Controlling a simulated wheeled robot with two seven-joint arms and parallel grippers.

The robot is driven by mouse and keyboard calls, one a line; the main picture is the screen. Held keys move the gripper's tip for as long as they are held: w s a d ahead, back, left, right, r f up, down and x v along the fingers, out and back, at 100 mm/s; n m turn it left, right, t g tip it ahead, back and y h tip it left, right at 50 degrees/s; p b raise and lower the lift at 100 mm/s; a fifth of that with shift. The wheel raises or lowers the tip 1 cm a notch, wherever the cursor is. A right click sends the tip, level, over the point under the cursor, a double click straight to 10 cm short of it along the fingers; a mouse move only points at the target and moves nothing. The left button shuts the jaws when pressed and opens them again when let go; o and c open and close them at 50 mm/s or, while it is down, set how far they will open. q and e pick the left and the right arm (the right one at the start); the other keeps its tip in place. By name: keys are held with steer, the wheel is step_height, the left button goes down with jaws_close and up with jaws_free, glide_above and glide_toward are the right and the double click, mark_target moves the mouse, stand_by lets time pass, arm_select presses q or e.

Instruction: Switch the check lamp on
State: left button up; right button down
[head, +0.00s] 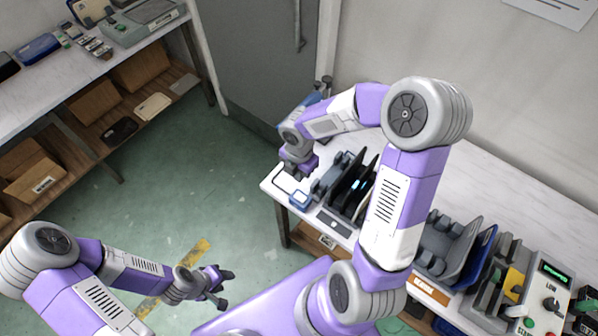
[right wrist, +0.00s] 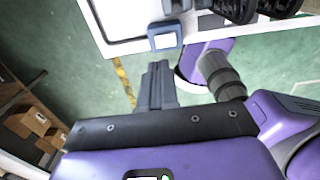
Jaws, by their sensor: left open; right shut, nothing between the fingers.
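I cannot clearly make out the check lamp. A small blue-framed block with a pale face (head: 300,198) sits at the left end of the white table; it also shows in the right wrist view (right wrist: 165,37). A blue and grey item (head: 318,97) stands at the table's back left, partly hidden by my right arm. My right gripper (head: 300,168) is over the table's left end, pointing down, near the pale-faced block. In the right wrist view its fingers (right wrist: 157,85) are shut and empty, apart from the block. My left gripper (head: 222,288) is open and empty above the floor.
Black upright panels stand in a grey rack (head: 343,180) right of my right gripper. Another rack (head: 445,245) and a control box (head: 545,295) with a dial and green display are farther right. Shelves (head: 85,85) with boxes line the left. The green floor between is clear.

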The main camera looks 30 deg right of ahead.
mark_target(299, 194)
step_height(299, 194, down, 10)
steer(key=b, duration=0.2)
steer(key=shift+b, duration=0.35)
arm_select(q)
step_height(299, 194, down, 3)
steer(key=shift+f, duration=0.1)
arm_select(e)
steer(key=shift+r, duration=0.1)
